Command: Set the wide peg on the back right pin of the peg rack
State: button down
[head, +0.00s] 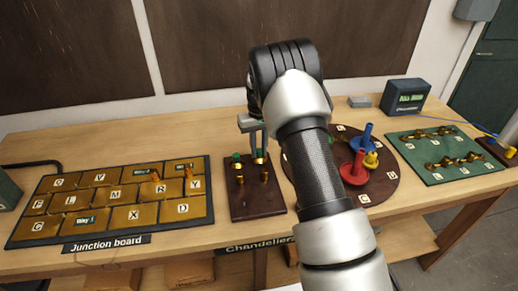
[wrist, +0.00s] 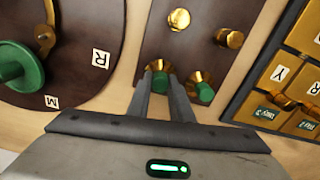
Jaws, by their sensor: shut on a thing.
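The peg rack (head: 257,205) is a dark board with brass pins, left of my arm in the head view; its board also shows in the wrist view (wrist: 205,52). My gripper (wrist: 165,78) is shut on a green-topped peg with a brass collar (wrist: 158,82), which I take as the wide peg. It is over the back right pin position. I cannot tell whether it is seated or just above the pin. A similar green-topped peg (head: 237,160) stands at the back left; it also shows in the wrist view (wrist: 204,92). The two front pins (wrist: 179,19) (wrist: 230,38) are bare.
The junction board (head: 110,205) with brass tiles lies left of the rack. A round brown board (head: 378,193) with red, blue and yellow pegs is close on the right, partly behind my arm. A green board (head: 445,155) lies farther right.

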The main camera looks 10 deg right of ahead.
aim_at(259, 150)
jog(key=shift+f, duration=0.5)
jog(key=c, duration=1.5)
grip_release()
notch_tip(259, 150, up, 17)
jog(key=shift+r, duration=0.2)
